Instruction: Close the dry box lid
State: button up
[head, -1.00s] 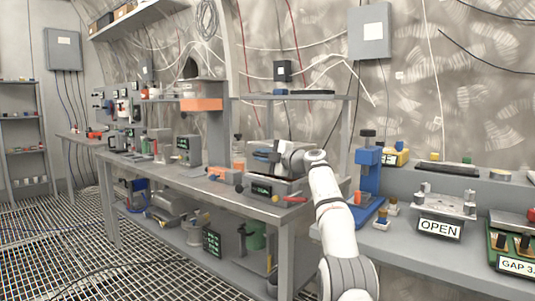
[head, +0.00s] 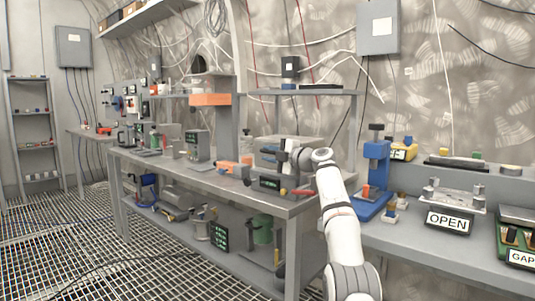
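A low grey box with a dark display on its front (head: 268,184) stands at the near right end of the left bench; I take it to be the dry box. A pale, flat-faced panel (head: 268,146) shows just behind and above it, perhaps its lid; its exact tilt is hard to tell. My white arm reaches up from the bottom right. My gripper (head: 281,158), dark and small, is over the box in front of the pale panel. It hides part of the box's top. Whether it touches the panel, and how far its fingers are apart, is too small to see.
A red-handled tool (head: 300,192) lies at the box's right front. An orange-and-grey tool (head: 229,168) lies to its left. A blue press (head: 376,170) stands right of my arm, near a fixture with an OPEN sign (head: 446,219).

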jog(key=shift+o, duration=1.4)
jog(key=shift+w+f, duration=0.15)
jog(key=shift+f, duration=0.05)
jog(key=shift+r, duration=0.1)
jog(key=shift+f+b+v, duration=0.2)
jog(key=shift+b+v, duration=0.65)
jog(key=shift+b, duration=0.3)
jog(key=shift+s+d+r, duration=0.4)
jog(key=shift+s+d, duration=0.05)
jog(key=shift+d, duration=0.15)
jog(key=shift+f+b+v, duration=0.2)
jog(key=shift+b+v, duration=0.15)
jog(key=shift+v, duration=2)
jog(key=shift+s, duration=0.1)
